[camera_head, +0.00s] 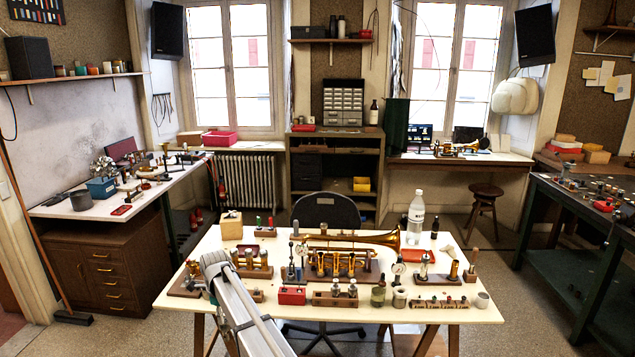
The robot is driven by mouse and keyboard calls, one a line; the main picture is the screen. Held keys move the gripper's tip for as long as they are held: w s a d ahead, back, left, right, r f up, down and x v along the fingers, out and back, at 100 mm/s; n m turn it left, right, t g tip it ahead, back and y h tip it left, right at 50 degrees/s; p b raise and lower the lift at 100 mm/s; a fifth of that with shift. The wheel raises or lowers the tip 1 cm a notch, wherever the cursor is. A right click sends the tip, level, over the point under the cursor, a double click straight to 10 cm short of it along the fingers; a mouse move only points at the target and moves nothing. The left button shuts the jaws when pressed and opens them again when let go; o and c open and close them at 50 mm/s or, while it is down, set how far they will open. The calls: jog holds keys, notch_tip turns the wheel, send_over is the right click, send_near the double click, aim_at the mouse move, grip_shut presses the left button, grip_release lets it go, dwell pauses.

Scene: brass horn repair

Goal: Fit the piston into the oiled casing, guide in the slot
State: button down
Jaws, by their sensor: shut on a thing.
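A brass trumpet (345,240) lies along the back of the white table, with upright brass valve casings (340,263) at its middle. Several brass cylinders (250,259) stand in a wooden block at the left. Two silvery piston-like parts (352,287) stand in a wooden block at the front. Another brass cylinder (453,272) stands at the right. I cannot tell which of these is the oiled casing or which is the task's piston; the guide and slot are too small to see. My pale arm reaches over the front left of the table. My gripper does not show.
Crowded on the white table (215,240) are a clear bottle (416,217), a red box (291,295), dial gauges, small jars (378,295) and a front rack of small parts (438,304). Bare tabletop shows mainly at the back left and along the front edge.

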jog(key=shift+w+r, duration=0.2)
jog(key=shift+r, duration=0.05)
jog(key=shift+s+r+p, duration=0.2)
jog(key=shift+r+p, duration=0.2)
jog(key=shift+p, duration=0.1)
jog(key=shift+w+r+p, duration=0.15)
jog(key=shift+r+p, duration=0.05)
jog(key=shift+p, duration=0.1)
jog(key=shift+r+p, duration=2.75)
jog(key=shift+r, duration=0.05)
notch_tip(320, 180, down, 7)
jog(key=b, duration=0.7)
jog(key=shift+f, duration=0.1)
jog(key=shift+a, duration=0.15)
